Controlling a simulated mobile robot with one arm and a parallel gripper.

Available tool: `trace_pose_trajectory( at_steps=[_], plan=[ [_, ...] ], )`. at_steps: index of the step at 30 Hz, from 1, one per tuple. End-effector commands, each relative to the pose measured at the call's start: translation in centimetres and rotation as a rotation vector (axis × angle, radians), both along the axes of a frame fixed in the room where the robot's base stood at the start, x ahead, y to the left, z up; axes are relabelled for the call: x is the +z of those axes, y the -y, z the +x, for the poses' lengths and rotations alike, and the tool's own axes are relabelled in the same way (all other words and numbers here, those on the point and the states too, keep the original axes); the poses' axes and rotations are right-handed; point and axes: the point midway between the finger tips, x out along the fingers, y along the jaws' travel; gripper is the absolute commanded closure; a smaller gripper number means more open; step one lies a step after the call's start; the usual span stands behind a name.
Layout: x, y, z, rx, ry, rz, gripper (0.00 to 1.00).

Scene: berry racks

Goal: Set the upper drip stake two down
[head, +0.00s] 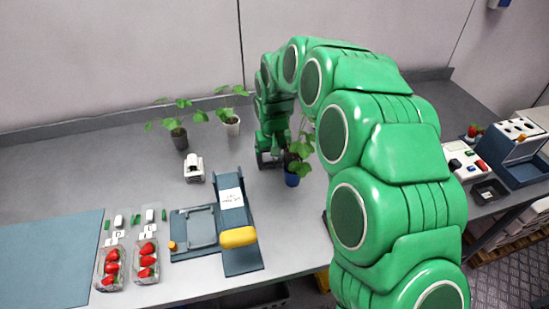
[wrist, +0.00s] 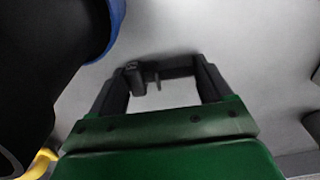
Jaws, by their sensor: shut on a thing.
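My gripper (head: 267,160) is low over the grey bench, just left of a plant in a blue pot (head: 292,179). In the wrist view, my gripper (wrist: 165,73) has its fingertips apart, with a small dark piece (wrist: 134,77) at the left fingertip and a thin prong beside it. My gripper is shut on this small dark piece, which may be a drip stake; its shape is too blurred to be sure. The blue pot's edge (wrist: 115,18) shows at the wrist view's upper left. In the head view my arm and the leaves hide the stakes around this pot.
Plants in a dark pot (head: 179,138) and a white pot (head: 232,126) stand at the back. A blue press with a yellow handle (head: 238,237), a small white device (head: 194,169) and strawberry punnets (head: 112,268) stand left.

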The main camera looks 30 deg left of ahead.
Motion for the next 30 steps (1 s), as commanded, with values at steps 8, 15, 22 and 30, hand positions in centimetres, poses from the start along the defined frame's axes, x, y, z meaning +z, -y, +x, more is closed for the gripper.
trace_pose_trajectory(
  at_steps=[8, 15, 22, 30],
  plan=[
    [0.0, 0.0, 0.0, 0.0, 0.0, 0.0, 0.0],
    [0.6, 0.0, 0.1, 0.0, 0.002, 0.002, 0.0],
    [4.2, 0.0, 0.2, -0.002, 0.006, 0.004, 0.0],
    [8.9, 0.0, 0.1, -0.001, 0.001, 0.001, 0.0]
  ],
)
